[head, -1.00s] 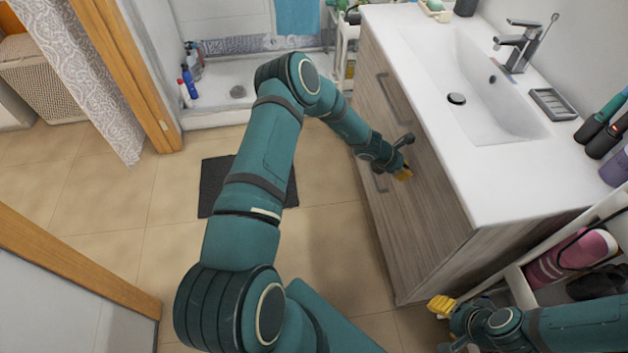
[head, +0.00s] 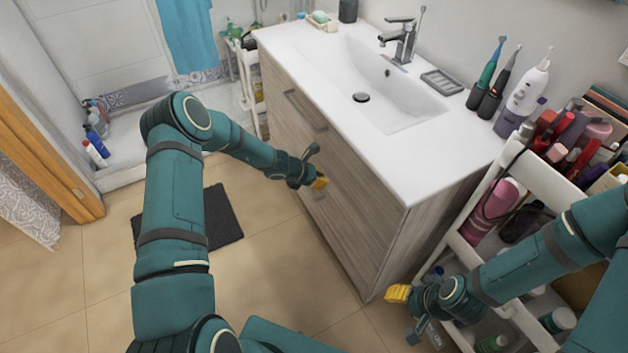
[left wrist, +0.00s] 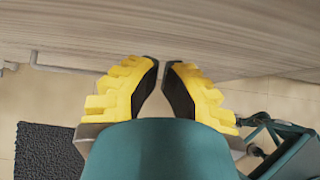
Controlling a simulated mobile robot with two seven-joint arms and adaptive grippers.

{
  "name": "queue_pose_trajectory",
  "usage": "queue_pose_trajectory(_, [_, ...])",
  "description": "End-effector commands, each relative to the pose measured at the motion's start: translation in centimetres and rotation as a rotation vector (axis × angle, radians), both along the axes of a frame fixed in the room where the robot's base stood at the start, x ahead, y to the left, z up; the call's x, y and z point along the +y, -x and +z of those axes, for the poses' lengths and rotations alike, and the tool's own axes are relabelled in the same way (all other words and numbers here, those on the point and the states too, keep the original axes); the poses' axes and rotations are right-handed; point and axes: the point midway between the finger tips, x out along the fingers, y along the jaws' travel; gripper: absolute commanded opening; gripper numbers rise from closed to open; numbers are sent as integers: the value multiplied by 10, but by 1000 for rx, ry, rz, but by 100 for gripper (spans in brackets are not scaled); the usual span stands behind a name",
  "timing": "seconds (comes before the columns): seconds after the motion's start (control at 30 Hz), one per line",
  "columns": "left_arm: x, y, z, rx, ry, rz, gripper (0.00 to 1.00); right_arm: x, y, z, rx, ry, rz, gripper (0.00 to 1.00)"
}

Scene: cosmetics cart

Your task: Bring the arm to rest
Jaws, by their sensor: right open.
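My left arm reaches down across the head view, and its left gripper (head: 319,182) is close in front of the wooden vanity front (head: 335,215). In the left wrist view the yellow left fingers (left wrist: 160,70) have dark inner pads. Their tips are close together with a narrow gap and nothing visible between them; how far they are opened is unclear. My right gripper (head: 398,293) is open, low beside the vanity's near corner and in front of the white trolley (head: 462,248). No object shows in it.
The vanity has drawer handles (head: 305,110) and a white sink top (head: 400,150). The trolley at right carries several cosmetics and bottles, close to my right arm. A dark mat (head: 222,215) lies on the tiled floor; floor around it is clear.

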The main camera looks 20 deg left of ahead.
Motion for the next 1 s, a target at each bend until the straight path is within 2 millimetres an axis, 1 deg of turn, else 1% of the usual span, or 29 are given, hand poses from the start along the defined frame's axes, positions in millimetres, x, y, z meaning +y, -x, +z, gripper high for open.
queue_pose_trajectory(0.03, [8,6,15,-5,0,4,0,0,0,4,0,0,0,54])
queue_pose_trajectory(0.2, [24,25,41,-4,-3,3,0,0,1,10,2,0,1,54])
queue_pose_trajectory(0.3, [32,35,52,-3,-1,3,0,0,2,13,4,-1,0,54])
queue_pose_trajectory(0.5, [41,46,66,-3,0,2,0,0,2,16,6,-2,1,54])
queue_pose_trajectory(0.73, [43,48,68,-2,0,1,0,0,3,16,7,-1,2,54])
queue_pose_trajectory(0.8, [40,50,67,0,-8,-12,0,0,3,16,7,-1,2,54])
queue_pose_trajectory(0.87, [32,57,64,3,-32,-55,0,0,3,16,7,-2,2,54])
queue_pose_trajectory(0.97, [8,82,53,13,-125,-215,0,0,3,16,7,-2,2,54])
queue_pose_trajectory(1.0, [-4,96,47,12,-179,-311,0,0,3,16,7,-2,2,54])
